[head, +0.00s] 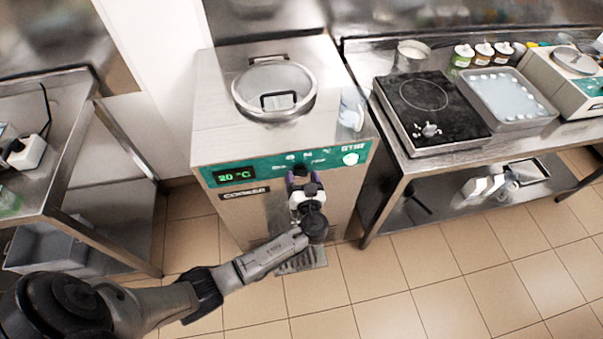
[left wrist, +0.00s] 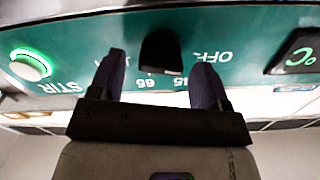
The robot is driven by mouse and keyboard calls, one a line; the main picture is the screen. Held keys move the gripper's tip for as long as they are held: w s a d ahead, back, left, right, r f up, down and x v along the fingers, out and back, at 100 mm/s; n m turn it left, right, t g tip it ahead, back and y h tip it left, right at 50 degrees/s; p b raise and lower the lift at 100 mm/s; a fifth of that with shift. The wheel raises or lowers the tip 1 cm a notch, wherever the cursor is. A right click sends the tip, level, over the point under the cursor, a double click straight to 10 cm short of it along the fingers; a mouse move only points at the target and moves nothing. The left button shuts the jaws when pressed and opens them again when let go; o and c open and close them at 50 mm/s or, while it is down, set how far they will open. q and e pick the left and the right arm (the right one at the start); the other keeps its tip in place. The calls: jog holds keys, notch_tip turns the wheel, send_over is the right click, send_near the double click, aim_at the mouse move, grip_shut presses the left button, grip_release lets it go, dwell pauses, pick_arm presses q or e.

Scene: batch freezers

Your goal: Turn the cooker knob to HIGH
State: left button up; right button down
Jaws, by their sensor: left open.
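The cooker (head: 225,120) is a steel box with a green panel (head: 264,167), a display reading 20 °C and a COOKER label. My left gripper (head: 304,178) is in front of this panel, its two purple fingers apart. In the left wrist view the panel appears upside down, and the black knob (left wrist: 161,50) lies between the spread fingers of my left gripper (left wrist: 158,75), with gaps on both sides. The knob's pointer direction cannot be told. My right gripper is not in view.
A lit round STIR button (head: 350,158) is right of the knob. A glass-lidded opening (head: 274,91) is on top of the cooker. A steel table (head: 440,158) at right holds a black hob (head: 450,120) and a tray (head: 548,115). Another steel table (head: 60,165) stands at left.

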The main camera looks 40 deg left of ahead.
pick_arm(q)
jog(key=shift+w+a, duration=0.35)
jog(key=shift+a, duration=0.15)
jog(key=c, duration=0.9)
